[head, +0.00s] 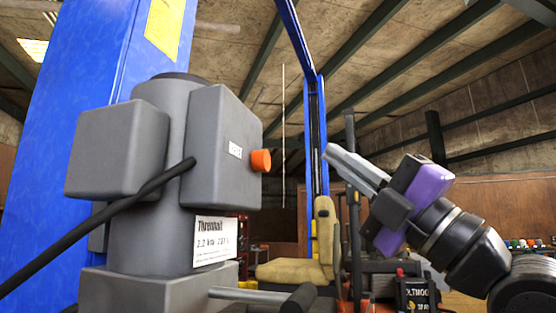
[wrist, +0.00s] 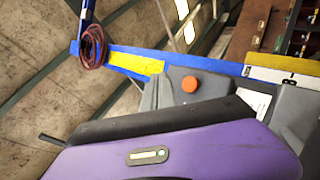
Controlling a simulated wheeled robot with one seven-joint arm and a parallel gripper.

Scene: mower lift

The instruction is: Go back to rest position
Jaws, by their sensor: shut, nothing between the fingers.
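My gripper (head: 332,154) is at the right of the head view, with a purple and black body and pale grey fingers shut together and empty. It points up and left toward the lift's grey motor unit (head: 150,225), apart from it. An orange round button (head: 261,160) sticks out from the grey control box (head: 222,150) on that unit. There appears to be a clear gap between fingertips and button. In the wrist view the orange button (wrist: 190,85) shows beyond my purple gripper housing, which hides much of the lower picture.
A blue lift post (head: 85,130) stands at the left, and another blue post (head: 316,140) stands farther back. A tan seat (head: 310,255) is behind the motor unit. A black lever (head: 296,297) reaches out low in front. A coiled reddish hose (wrist: 93,46) hangs in the wrist view.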

